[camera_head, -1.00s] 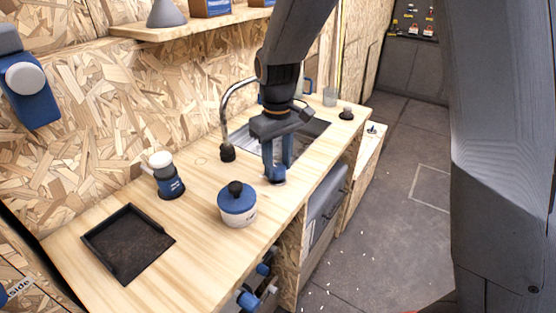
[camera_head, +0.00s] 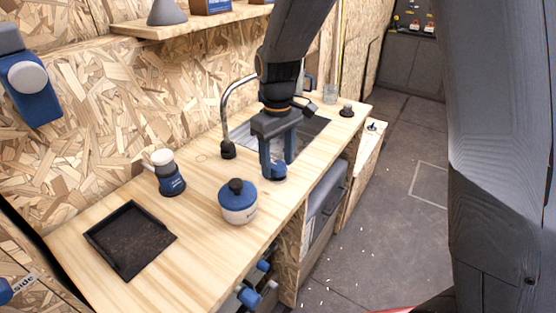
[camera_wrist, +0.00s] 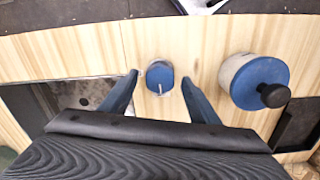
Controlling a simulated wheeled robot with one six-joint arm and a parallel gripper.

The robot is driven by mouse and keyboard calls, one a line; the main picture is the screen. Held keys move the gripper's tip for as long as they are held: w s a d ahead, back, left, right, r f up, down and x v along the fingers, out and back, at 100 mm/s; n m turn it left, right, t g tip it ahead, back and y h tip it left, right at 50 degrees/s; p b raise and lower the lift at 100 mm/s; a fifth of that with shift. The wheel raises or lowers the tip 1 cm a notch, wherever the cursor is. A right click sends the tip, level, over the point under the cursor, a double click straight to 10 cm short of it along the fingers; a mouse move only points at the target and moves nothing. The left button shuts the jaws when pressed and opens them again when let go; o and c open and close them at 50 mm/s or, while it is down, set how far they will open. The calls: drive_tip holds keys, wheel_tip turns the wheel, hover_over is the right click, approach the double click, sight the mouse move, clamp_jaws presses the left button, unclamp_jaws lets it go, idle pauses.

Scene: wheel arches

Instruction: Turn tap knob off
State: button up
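The tap knob is a round blue cap with a white line on it; in the wrist view (camera_wrist: 160,76) it sits on the wooden counter, between my fingertips. My gripper (camera_wrist: 160,80) is open, with one blue finger on each side of the knob and a visible gap on both sides. In the head view my gripper (camera_head: 277,164) points down at the counter, in front of the sink, and the knob is hard to tell from the blue fingers. The curved metal tap (camera_head: 225,108) stands behind and left of my gripper.
A blue-lidded white pot (camera_head: 238,203) stands close by, left of my gripper. It also shows in the wrist view (camera_wrist: 240,72). The sink (camera_head: 312,130) is behind my gripper.

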sight(278, 164)
wheel_tip(278, 164, up, 8)
drive_tip(key=shift+f+b, duration=0.1)
drive_tip(key=shift+b, duration=0.65)
drive_tip(key=s+d+f+m, duration=0.4)
drive_tip(key=s+d, duration=0.3)
drive_tip(key=s+d+f+m, duration=0.4)
drive_tip(key=s+d+f, duration=0.1)
drive_tip(key=s+d, duration=0.2)
drive_tip(key=shift+s+d+t, duration=0.35)
drive_tip(key=shift+s+t, duration=0.05)
drive_tip(key=shift+s, duration=0.3)
